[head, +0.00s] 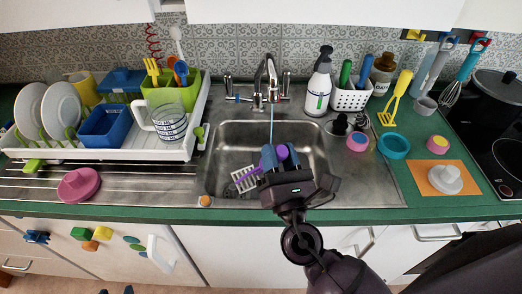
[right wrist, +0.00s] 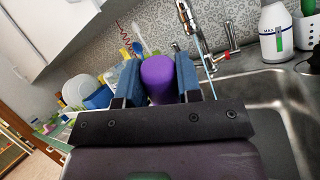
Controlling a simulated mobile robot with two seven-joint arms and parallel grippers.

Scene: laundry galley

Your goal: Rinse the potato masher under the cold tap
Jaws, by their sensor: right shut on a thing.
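My right gripper (head: 281,158) is over the sink, its blue fingers shut on the purple handle of the potato masher. In the right wrist view the purple handle (right wrist: 158,80) stands between the two fingers. The masher's pale slotted head (head: 245,179) hangs left of the gripper, in the sink (head: 222,150). The tap (head: 259,88) stands behind the sink, with a blue-marked lever at left and a red-marked one at right. A thin blue stream (head: 271,125) falls from the spout behind the gripper. Where it lands is hidden. My left gripper is not in view.
A white dish rack (head: 100,154) with plates and a glass jug stands left. A soap bottle (head: 318,92) and white utensil basket (head: 350,101) stand behind right. A yellow slotted utensil (head: 397,97) and teal bowl (head: 393,146) lie farther right. The right drainboard front is clear.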

